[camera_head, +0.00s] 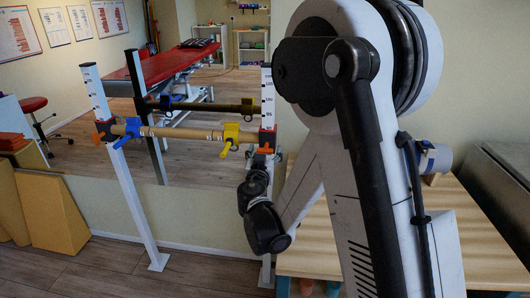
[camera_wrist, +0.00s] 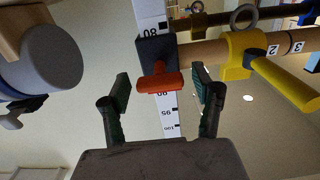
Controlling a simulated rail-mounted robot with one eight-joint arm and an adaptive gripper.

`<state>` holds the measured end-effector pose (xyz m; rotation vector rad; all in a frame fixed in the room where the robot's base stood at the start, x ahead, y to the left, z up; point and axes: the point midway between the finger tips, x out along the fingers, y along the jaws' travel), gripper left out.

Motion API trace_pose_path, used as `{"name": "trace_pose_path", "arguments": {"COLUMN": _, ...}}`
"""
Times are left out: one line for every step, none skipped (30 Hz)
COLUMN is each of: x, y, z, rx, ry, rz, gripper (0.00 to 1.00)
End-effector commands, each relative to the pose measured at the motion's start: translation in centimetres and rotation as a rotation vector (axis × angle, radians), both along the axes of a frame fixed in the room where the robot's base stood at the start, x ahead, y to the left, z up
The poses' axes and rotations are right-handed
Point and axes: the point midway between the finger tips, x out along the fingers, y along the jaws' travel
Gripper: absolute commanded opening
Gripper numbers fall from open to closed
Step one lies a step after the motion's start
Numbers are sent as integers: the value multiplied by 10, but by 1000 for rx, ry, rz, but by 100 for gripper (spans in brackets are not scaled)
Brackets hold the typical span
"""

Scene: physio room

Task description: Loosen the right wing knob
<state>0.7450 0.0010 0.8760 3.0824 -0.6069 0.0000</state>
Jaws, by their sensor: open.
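The right wing knob (camera_wrist: 160,80) is orange-red. It sits on a dark clamp block (camera_wrist: 156,50) around the right white scaled post (camera_wrist: 168,122), and its wing lies roughly crosswise in the wrist view. In the head view the orange-red clamp (camera_head: 267,138) shows on the right post, with my arm close below it. My gripper (camera_wrist: 161,86) is open, one finger on each side of the knob in the wrist view, with visible gaps to it. Whether the fingertips reach as deep as the knob is unclear. The left post's orange knob (camera_head: 104,130) is far from my gripper.
A wooden bar (camera_head: 185,134) spans the two posts, carrying a yellow clamp (camera_head: 231,133) and a blue clamp (camera_head: 132,127). The yellow clamp's handle (camera_wrist: 285,84) is right of my fingers in the wrist view. A wooden table (camera_head: 460,240) stands at right.

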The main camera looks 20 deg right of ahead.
Motion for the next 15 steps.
{"name": "trace_pose_path", "arguments": {"x": 0, "y": 0, "z": 0, "rx": 0, "ry": 0, "rz": 0, "gripper": 62}}
{"name": "trace_pose_path", "arguments": {"x": 0, "y": 0, "z": 0, "rx": 0, "ry": 0, "rz": 0, "gripper": 62}}
{"name": "trace_pose_path", "arguments": {"x": 0, "y": 0, "z": 0, "rx": 0, "ry": 0, "rz": 0, "gripper": 62}}
{"name": "trace_pose_path", "arguments": {"x": 0, "y": 0, "z": 0, "rx": 0, "ry": 0, "rz": 0, "gripper": 62}}
{"name": "trace_pose_path", "arguments": {"x": 0, "y": 0, "z": 0, "rx": 0, "ry": 0, "rz": 0, "gripper": 62}}
{"name": "trace_pose_path", "arguments": {"x": 0, "y": 0, "z": 0, "rx": 0, "ry": 0, "rz": 0, "gripper": 61}}
{"name": "trace_pose_path", "arguments": {"x": 0, "y": 0, "z": 0, "rx": 0, "ry": 0, "rz": 0, "gripper": 57}}
{"name": "trace_pose_path", "arguments": {"x": 0, "y": 0, "z": 0, "rx": 0, "ry": 0, "rz": 0, "gripper": 53}}
{"name": "trace_pose_path", "arguments": {"x": 0, "y": 0, "z": 0, "rx": 0, "ry": 0, "rz": 0, "gripper": 47}}
{"name": "trace_pose_path", "arguments": {"x": 0, "y": 0, "z": 0, "rx": 0, "ry": 0, "rz": 0, "gripper": 43}}
{"name": "trace_pose_path", "arguments": {"x": 0, "y": 0, "z": 0, "rx": 0, "ry": 0, "rz": 0, "gripper": 39}}
{"name": "trace_pose_path", "arguments": {"x": 0, "y": 0, "z": 0, "rx": 0, "ry": 0, "rz": 0, "gripper": 34}}
{"name": "trace_pose_path", "arguments": {"x": 0, "y": 0, "z": 0, "rx": 0, "ry": 0, "rz": 0, "gripper": 30}}
{"name": "trace_pose_path", "arguments": {"x": 0, "y": 0, "z": 0, "rx": 0, "ry": 0, "rz": 0, "gripper": 26}}
{"name": "trace_pose_path", "arguments": {"x": 0, "y": 0, "z": 0, "rx": 0, "ry": 0, "rz": 0, "gripper": 21}}
